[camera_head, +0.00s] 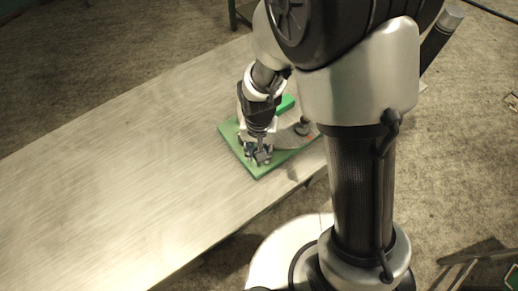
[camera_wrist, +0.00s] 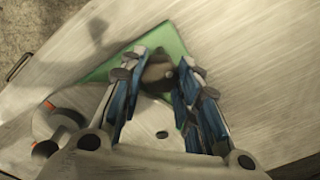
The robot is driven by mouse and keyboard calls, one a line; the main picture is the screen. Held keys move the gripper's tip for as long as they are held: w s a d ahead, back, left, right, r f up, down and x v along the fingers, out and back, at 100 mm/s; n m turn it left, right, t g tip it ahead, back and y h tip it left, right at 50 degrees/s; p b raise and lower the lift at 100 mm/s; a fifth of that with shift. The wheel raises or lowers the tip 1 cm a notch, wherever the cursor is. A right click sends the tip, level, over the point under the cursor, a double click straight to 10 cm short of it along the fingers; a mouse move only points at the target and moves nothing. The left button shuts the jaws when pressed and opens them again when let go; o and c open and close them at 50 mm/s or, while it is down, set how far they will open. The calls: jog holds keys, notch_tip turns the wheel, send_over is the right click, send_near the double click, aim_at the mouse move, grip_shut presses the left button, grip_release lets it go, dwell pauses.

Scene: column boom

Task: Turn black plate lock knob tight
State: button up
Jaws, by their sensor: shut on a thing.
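A dark knob (camera_wrist: 158,75) with a rounded top sits between my fingertips in the wrist view. I take it for the black plate lock knob; how far it is turned cannot be told. My gripper (camera_wrist: 157,68) is shut on it, with a blue-padded finger on each side. In the head view my gripper (camera_head: 260,156) points down over the near part of the green base (camera_head: 232,139) and hides the knob. A grey plate (camera_wrist: 145,128) with a small dark hole lies on the green base, next to the knob.
A second dark knob (camera_head: 302,127) stands on the plate to the right, near a red mark (camera_head: 310,137). A raised green block (camera_head: 286,103) is behind my gripper. The long pale table (camera_head: 120,165) is bare to the left.

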jog(key=o, duration=1.1)
jog(key=shift+r, duration=6.05)
